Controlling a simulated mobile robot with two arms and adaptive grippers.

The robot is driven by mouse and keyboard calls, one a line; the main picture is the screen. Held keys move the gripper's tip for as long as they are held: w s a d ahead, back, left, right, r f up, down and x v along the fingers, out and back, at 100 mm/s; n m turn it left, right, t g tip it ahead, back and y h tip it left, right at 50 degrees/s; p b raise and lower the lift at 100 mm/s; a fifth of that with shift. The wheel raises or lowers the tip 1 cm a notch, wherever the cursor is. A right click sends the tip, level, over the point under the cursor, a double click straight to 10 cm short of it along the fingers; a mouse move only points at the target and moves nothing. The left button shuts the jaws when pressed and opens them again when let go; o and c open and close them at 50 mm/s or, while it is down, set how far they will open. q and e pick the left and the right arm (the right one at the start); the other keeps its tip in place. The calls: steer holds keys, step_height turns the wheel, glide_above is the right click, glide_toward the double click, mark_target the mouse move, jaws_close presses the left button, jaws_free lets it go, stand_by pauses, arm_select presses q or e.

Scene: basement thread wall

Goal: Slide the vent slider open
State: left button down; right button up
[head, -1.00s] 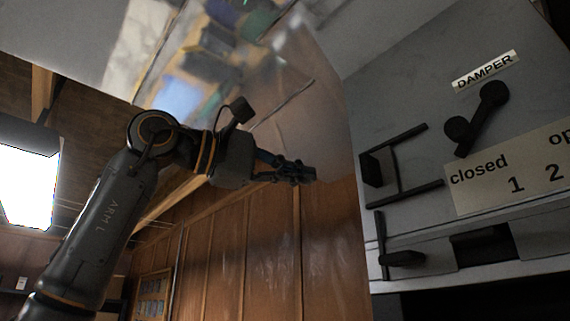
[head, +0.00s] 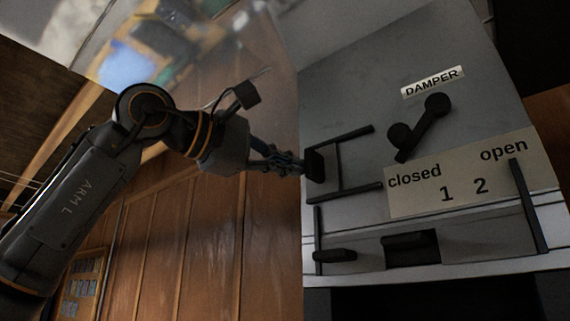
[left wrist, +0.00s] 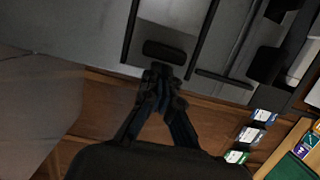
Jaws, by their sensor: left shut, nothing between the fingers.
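The grey panel (head: 350,90) carries a black block (head: 315,166) between two short parallel black rails at its left edge; I take it to be the vent slider, though no label names it. My left gripper (head: 299,166) is shut and empty, its fingertips at the left side of this block. In the left wrist view the block (left wrist: 164,51) lies just ahead of the closed fingertips (left wrist: 160,72), between the two rails. I cannot tell whether they touch. My right gripper is in neither view.
A DAMPER label (head: 433,81) and a black lever (head: 420,126) are higher on the panel. A scale plate (head: 462,178) reads closed, 1, 2, open. Below it are a black knob (head: 335,256), a dark slot (head: 412,256) and upright bars. A wood-panelled wall (head: 200,240) stands left.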

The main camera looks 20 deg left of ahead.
mark_target(323, 151)
arm_select(q)
steer(key=d, duration=0.2)
steer(key=s+d, duration=0.1)
steer(key=d, duration=0.1)
steer(key=s+d, duration=0.1)
steer(key=d, duration=0.1)
steer(key=shift+s+d, duration=0.15)
steer(key=shift+s, duration=0.05)
steer(key=shift+p, duration=0.3)
